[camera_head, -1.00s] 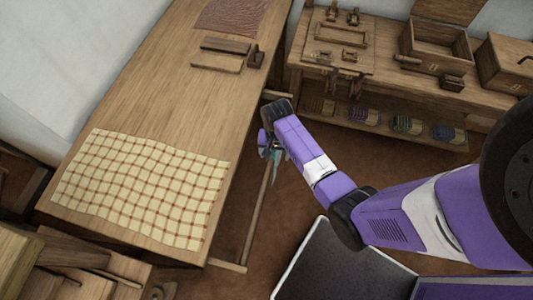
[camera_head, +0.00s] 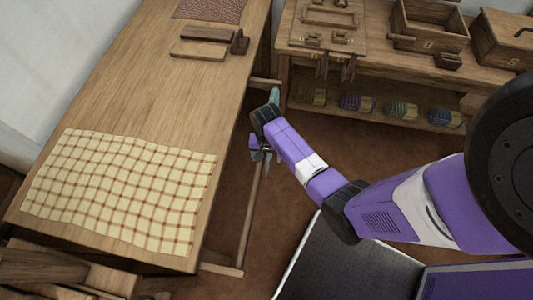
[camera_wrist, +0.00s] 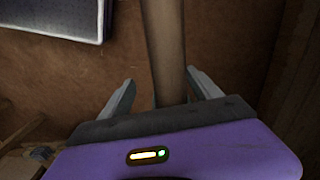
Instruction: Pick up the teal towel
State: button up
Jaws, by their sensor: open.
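A small teal patch, likely the teal towel (camera_head: 274,96), shows just above my wrist in the head view, near the far end of the low wooden rail. Most of it is hidden behind my arm, so its shape and support cannot be told. My gripper (camera_head: 262,156) points down beside the table's right edge, nearer along the rail than the teal patch. In the wrist view, my gripper (camera_wrist: 160,92) has its fingers wide apart, with the wooden rail (camera_wrist: 163,50) passing between or below them. No teal towel shows in the wrist view.
A long wooden table (camera_head: 160,105) with a checked cloth (camera_head: 120,185) stands left of my arm. A bench (camera_head: 375,62) with boxes, and several coloured bundles on its lower shelf, stands at the back right. Brown floor (camera_head: 290,205) lies open between them.

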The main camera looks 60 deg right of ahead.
jog(key=shift+f, duration=0.25)
jog(key=shift+f, duration=0.15)
jog(key=shift+s, duration=0.1)
jog(key=c, duration=1.2)
jog(key=shift+o, duration=0.2)
jog(key=shift+o, duration=0.2)
jog(key=shift+s, duration=0.1)
jog(key=shift+o, duration=0.2)
jog(key=shift+r+p, duration=0.3)
jog(key=shift+r, duration=0.05)
notch_tip(320, 180, up, 9)
jog(key=p, duration=0.8)
jog(key=shift+r+p, duration=0.15)
jog(key=shift+p, duration=0.25)
jog(key=shift+r+b, duration=0.4)
jog(key=shift+r, duration=0.35)
grip_shut()
jog(key=shift+r, duration=0.3)
